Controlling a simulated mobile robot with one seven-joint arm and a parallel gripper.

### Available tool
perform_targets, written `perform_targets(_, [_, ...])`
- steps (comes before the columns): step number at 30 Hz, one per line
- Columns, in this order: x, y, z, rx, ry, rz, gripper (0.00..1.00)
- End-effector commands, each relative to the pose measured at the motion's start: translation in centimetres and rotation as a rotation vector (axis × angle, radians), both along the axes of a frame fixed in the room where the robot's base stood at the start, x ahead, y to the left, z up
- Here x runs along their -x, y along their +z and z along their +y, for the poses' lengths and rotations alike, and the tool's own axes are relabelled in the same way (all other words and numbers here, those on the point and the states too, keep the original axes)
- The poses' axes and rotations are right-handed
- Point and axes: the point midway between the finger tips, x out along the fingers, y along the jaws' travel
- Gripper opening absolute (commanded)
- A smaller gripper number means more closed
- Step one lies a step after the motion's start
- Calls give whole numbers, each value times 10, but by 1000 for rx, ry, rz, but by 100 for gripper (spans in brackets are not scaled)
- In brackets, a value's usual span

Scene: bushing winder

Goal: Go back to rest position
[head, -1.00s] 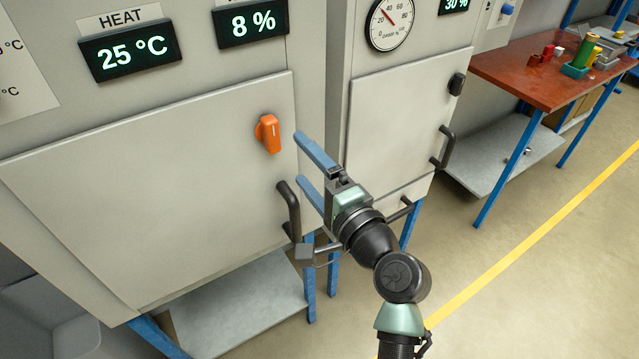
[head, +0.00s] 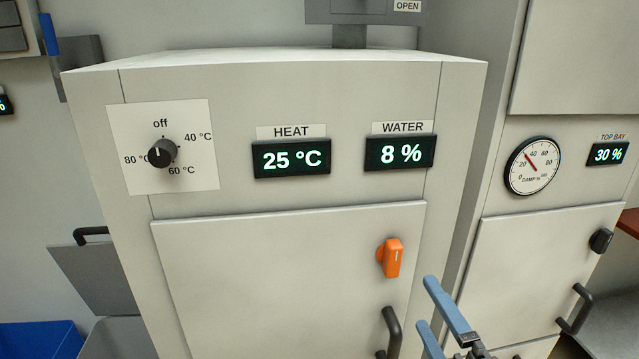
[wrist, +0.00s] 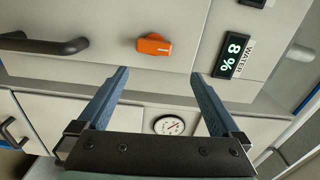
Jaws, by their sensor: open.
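My gripper (head: 434,318) shows at the bottom of the head view, right of the orange latch, its lower part cut off by the frame edge. In the wrist view my gripper (wrist: 160,82) has its two blue fingers wide apart with nothing between them. The orange latch (head: 391,258) is on the closed front door (head: 270,275) of the cabinet and stands upright. It also shows in the wrist view (wrist: 154,45), beyond the fingers and apart from them. The black door handle (head: 390,332) is just left of my gripper in the head view.
The cabinet carries a black dial (head: 161,153), a HEAT display (head: 291,158) reading 25 °C and a WATER display (head: 400,152) reading 8 %. A second cabinet with a damp gauge (head: 532,165) stands to the right, its door (head: 530,270) closed. A blue bin (head: 40,340) is at lower left.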

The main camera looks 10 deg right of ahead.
Motion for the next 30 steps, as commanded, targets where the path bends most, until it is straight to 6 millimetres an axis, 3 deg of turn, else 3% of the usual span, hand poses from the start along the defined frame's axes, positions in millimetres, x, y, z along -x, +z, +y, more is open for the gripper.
perform_targets(5, [-28, 89, 50, 393, -17, -122, 100])
perform_targets(8, [-30, 159, 87, 674, -79, -234, 100])
perform_targets(12, [-8, 251, 135, 1006, -225, -406, 100])
perform_targets(15, [21, 307, 163, 1185, -358, -514, 100])
perform_targets(18, [52, 347, 182, 1305, -484, -594, 100])
perform_targets(21, [76, 372, 194, 1375, -580, -644, 100])
perform_targets(24, [89, 383, 199, 1409, -632, -665, 100])
perform_targets(30, [91, 385, 199, 1415, -643, -667, 100])
